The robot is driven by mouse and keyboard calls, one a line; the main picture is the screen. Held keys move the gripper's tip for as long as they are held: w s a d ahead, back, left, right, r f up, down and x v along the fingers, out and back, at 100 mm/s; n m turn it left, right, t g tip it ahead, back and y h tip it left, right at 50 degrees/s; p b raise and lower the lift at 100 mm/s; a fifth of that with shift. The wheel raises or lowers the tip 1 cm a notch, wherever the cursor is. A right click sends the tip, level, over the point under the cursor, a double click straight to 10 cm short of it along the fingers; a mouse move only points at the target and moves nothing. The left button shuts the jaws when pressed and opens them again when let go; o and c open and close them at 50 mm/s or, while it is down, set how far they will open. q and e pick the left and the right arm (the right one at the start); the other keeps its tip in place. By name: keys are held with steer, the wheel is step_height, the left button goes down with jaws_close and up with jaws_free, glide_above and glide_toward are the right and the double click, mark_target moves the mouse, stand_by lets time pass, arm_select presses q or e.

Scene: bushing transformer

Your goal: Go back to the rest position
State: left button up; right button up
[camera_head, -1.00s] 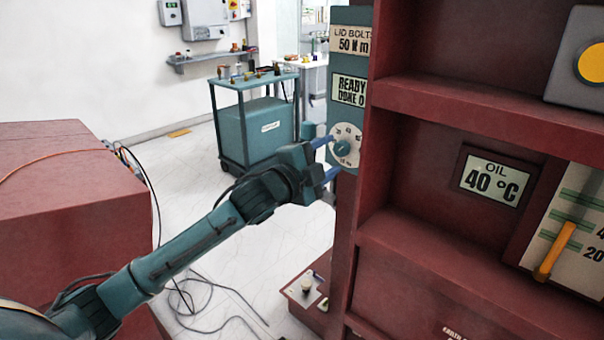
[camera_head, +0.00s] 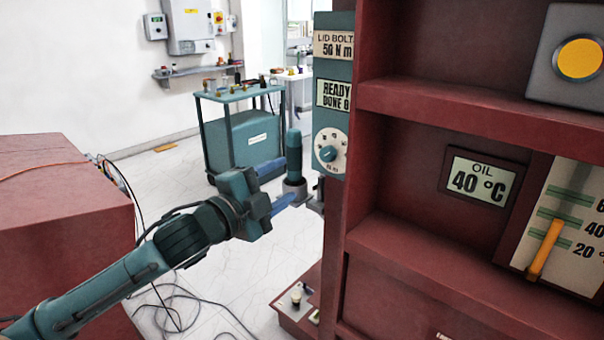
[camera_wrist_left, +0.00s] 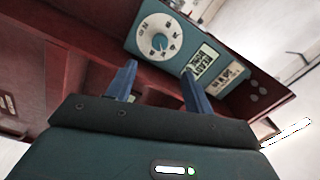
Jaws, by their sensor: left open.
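My left gripper (camera_head: 277,186) is open and empty, in front of and to the left of the teal control panel (camera_head: 333,72). Its two blue fingers also show in the left wrist view (camera_wrist_left: 160,82). The panel carries a white dial with a teal knob (camera_head: 327,153), a "READY DONE 0" display (camera_head: 334,95) and a "LID BOLTS 50 N m" label (camera_head: 334,45). The dial also shows beyond the fingers in the left wrist view (camera_wrist_left: 160,38). The fingers are clear of the knob. My right gripper is not in view.
A dark red cabinet (camera_head: 430,180) fills the right side, with an oil display at 40 °C (camera_head: 478,181) and a yellow lever (camera_head: 545,250). A red box (camera_head: 60,230) stands left. A teal cart (camera_head: 240,140) stands behind. Cables lie on the floor.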

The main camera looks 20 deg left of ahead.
arm_select(q)
steer(key=s+d+f+n+g+p, duration=0.1)
steer(key=s+d+f+n+g, duration=0.2)
steer(key=f, duration=0.6)
steer(key=s+d+f+n, duration=0.1)
steer(key=s+f+n, duration=0.25)
steer(key=f, duration=0.55)
steer(key=s+d+f+n+g+y, duration=0.1)
steer(key=s+d+f+n+g, duration=0.1)
steer(key=s+f+n, duration=0.2)
steer(key=s+d+f+n+g+y+p, duration=0.1)
steer(key=s+f+n, duration=0.3)
steer(key=s+f, duration=0.7)
steer(key=shift+s+d+f+n+g, duration=0.35)
steer(key=shift+d+f+g, duration=0.1)
steer(key=shift+d, duration=0.4)
